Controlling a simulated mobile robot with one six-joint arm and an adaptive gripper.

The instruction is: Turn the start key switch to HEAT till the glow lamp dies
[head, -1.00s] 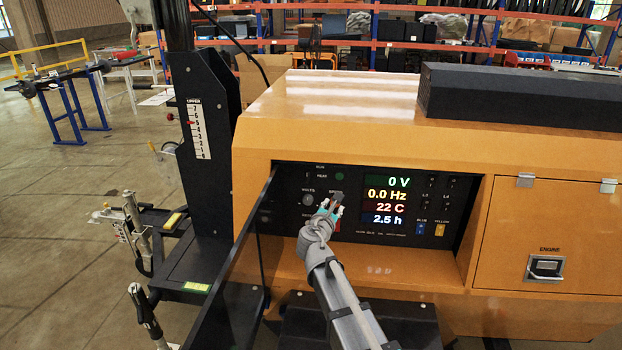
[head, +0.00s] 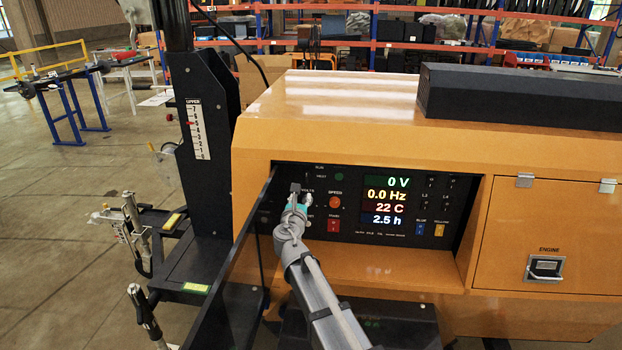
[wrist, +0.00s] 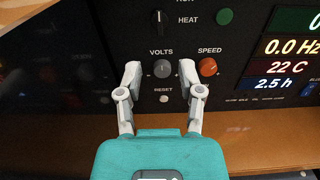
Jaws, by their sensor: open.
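The start key switch (wrist: 161,18) shows at the top of the wrist view as a dark narrow piece, with the HEAT label to its right. A dim green lamp (wrist: 224,16) is right of that label; it also shows in the head view (head: 339,176). I cannot tell whether it is the glow lamp. My gripper (wrist: 162,72) is open and empty, its fingers on either side of the grey VOLTS knob (wrist: 162,68), below the key switch. I cannot tell whether they touch the knob. In the head view my gripper (head: 296,190) covers part of the panel's left side.
The orange-red SPEED knob (wrist: 208,67) is close to the right finger. A small RESET button (wrist: 163,98) is below the VOLTS knob. The display (head: 385,200) reads 0 V and 0.0 Hz. The open dark door (head: 235,275) stands left of my arm.

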